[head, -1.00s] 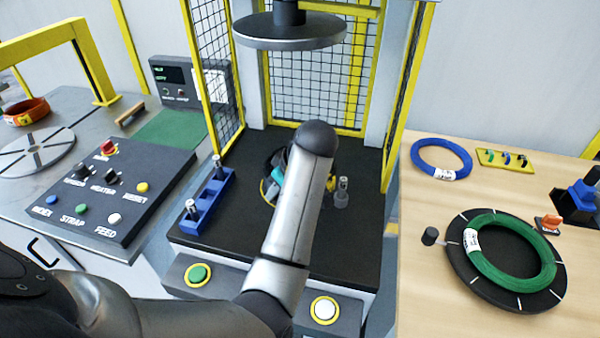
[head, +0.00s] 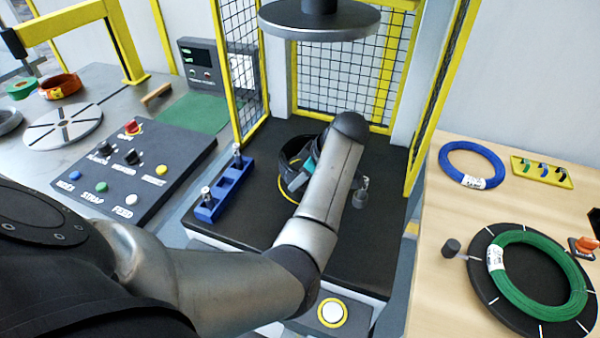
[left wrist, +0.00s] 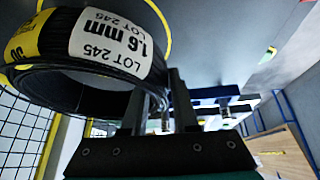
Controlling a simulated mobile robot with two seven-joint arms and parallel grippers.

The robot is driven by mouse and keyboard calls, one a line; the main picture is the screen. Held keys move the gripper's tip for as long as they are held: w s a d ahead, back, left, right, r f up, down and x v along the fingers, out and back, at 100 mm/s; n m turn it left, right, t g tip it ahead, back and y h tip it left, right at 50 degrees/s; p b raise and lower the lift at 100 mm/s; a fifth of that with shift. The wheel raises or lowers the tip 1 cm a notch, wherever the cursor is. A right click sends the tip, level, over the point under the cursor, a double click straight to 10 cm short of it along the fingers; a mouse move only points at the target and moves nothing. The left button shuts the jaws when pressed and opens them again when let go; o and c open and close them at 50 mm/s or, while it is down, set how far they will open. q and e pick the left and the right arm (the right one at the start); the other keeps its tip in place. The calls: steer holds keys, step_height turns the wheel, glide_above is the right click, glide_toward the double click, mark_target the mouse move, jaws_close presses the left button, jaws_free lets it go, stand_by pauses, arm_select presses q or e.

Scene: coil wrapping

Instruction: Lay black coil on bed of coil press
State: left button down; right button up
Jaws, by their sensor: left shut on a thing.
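The black coil (left wrist: 75,90) is in my left gripper (left wrist: 165,95), which is shut on its rim in the left wrist view. The coil bears a white label reading LOT 245, 1.6 mm, and a yellow tag. In the head view the black coil (head: 292,160) shows over the dark bed (head: 285,235) of the coil press, partly hidden behind my left arm. My left gripper (head: 305,172) is mostly hidden there too. I cannot tell whether the coil touches the bed. The round press plate (head: 320,20) hangs above. My right gripper is not in view.
A blue block with two pins (head: 222,188) stands on the bed's left, and a metal post (head: 361,192) on its right. Yellow-framed mesh guards flank the press. A green coil (head: 535,275) on a black disc and a blue coil (head: 472,165) lie on the wooden table.

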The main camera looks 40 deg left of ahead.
arm_select(q)
steer(key=shift+w+f+b, duration=0.15)
steer(key=shift+f+b, duration=0.25)
steer(key=shift+f, duration=1.25)
steer(key=c, duration=1.1)
jaws_free()
steer(key=shift+f, duration=0.2)
steer(key=shift+c, duration=0.2)
steer(key=o, duration=0.5)
steer(key=shift+s, duration=0.2)
steer(key=shift+c, duration=0.2)
steer(key=p+v, duration=0.2)
steer(key=v, duration=1)
steer(key=shift+r, duration=0.1)
